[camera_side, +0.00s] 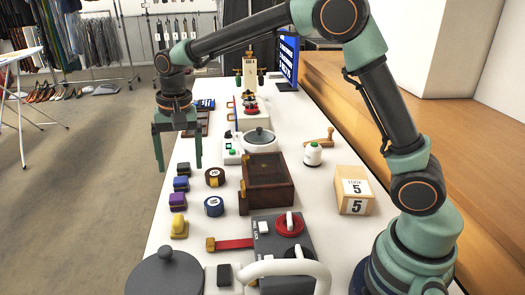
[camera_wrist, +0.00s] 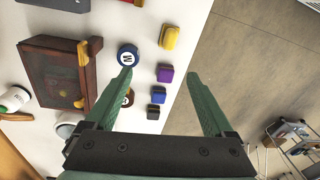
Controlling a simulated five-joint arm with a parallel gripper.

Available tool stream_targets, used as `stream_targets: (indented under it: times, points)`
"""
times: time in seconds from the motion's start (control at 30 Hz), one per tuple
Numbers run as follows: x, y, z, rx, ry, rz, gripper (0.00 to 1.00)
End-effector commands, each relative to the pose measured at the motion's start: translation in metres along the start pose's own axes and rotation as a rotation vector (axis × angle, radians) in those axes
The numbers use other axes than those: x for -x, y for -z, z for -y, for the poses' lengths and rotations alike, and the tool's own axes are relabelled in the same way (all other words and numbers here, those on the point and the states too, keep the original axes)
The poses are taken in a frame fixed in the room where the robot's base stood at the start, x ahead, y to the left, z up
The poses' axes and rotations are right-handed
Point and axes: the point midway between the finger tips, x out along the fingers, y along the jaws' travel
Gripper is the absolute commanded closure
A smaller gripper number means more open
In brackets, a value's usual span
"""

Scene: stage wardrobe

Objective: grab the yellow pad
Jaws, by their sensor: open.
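The yellow pad (camera_side: 179,227) is a small block at the left edge of the white table, nearest the camera in a row of small pads. It also shows at the top of the wrist view (camera_wrist: 170,37), beyond the fingertips. Behind it in the row are a purple pad (camera_side: 177,201), a blue pad (camera_side: 181,184) and a dark pad (camera_side: 183,168). My gripper (camera_side: 177,165) is open and empty, pointing down above the table's left edge, farther back than the yellow pad. In the wrist view my gripper (camera_wrist: 162,88) has its fingers wide apart with nothing between the tips.
A blue roll marked with a letter (camera_side: 214,206) and a brown roll (camera_side: 215,177) lie right of the pads. A wooden box (camera_side: 268,182) stands farther right. A dark round lid (camera_side: 165,275) is in front of the yellow pad. Open floor (camera_side: 90,190) lies left of the table.

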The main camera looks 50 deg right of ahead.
Motion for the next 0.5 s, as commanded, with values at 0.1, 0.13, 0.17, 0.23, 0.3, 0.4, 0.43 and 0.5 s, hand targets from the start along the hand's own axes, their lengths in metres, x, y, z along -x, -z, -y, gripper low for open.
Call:
stream_targets:
  times: [0.1, 0.13, 0.17, 0.23, 0.3, 0.4, 0.43, 0.5]
  points:
    - [-0.032, -0.001, 0.019, -0.065, -0.037, 0.031, 0.12]
    - [-0.037, -0.001, 0.023, -0.080, -0.044, 0.036, 0.12]
    - [-0.043, -0.002, 0.026, -0.094, -0.050, 0.040, 0.12]
    - [-0.053, -0.003, 0.031, -0.118, -0.061, 0.047, 0.12]
    - [-0.060, -0.003, 0.035, -0.135, -0.069, 0.052, 0.12]
    - [-0.067, -0.004, 0.036, -0.147, -0.075, 0.056, 0.12]
    - [-0.070, -0.004, 0.036, -0.148, -0.076, 0.056, 0.12]
    - [-0.080, -0.005, 0.035, -0.149, -0.079, 0.058, 0.12]
